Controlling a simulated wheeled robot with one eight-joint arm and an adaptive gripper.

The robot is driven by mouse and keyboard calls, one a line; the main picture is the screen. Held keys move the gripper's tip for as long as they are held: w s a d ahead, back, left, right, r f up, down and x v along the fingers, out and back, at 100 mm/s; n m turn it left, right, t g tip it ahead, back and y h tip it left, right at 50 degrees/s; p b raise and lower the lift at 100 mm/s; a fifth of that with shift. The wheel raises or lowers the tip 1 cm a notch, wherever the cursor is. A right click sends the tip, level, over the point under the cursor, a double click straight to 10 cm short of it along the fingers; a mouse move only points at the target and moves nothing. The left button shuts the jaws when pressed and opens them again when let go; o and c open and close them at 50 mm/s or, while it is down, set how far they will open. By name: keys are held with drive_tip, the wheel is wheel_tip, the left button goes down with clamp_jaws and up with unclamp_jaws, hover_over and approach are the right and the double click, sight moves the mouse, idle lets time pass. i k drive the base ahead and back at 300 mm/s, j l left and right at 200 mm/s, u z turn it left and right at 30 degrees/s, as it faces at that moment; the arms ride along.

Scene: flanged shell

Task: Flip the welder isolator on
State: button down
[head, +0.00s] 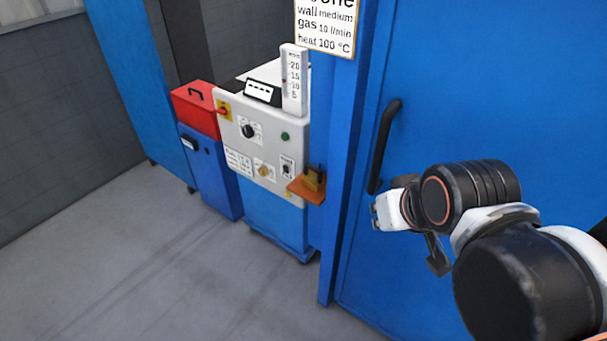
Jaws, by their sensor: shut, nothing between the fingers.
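A white and blue welder (272,222) stands left of the blue door. A red handle on a yellow plate (223,110), which looks like the isolator, is at the upper left corner of its white front panel. The red handle lies roughly sideways; it is too small to read its on or off marks. My gripper (377,212) is shut and empty, in front of the blue door. It is well to the right of the welder and apart from it, touching nothing that I can see.
The panel also has a black knob (248,131), a green button (285,136) and a brass-coloured knob (264,171). An orange shelf (306,190) juts out at its right. A red toolbox (196,107) sits on a blue cabinet (212,170) beside it. A black door handle (385,145) stands out near my gripper. The grey floor in front is clear.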

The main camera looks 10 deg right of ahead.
sight(223, 111)
drive_tip(key=i+j, duration=0.3)
drive_tip(key=i, duration=0.15)
drive_tip(key=i+j+u, duration=0.15)
drive_tip(key=i+j, duration=0.45)
drive_tip(key=i, duration=0.35)
drive_tip(key=i+j+u, duration=0.15)
drive_tip(key=i+j, duration=0.15)
drive_tip(key=i, duration=0.15)
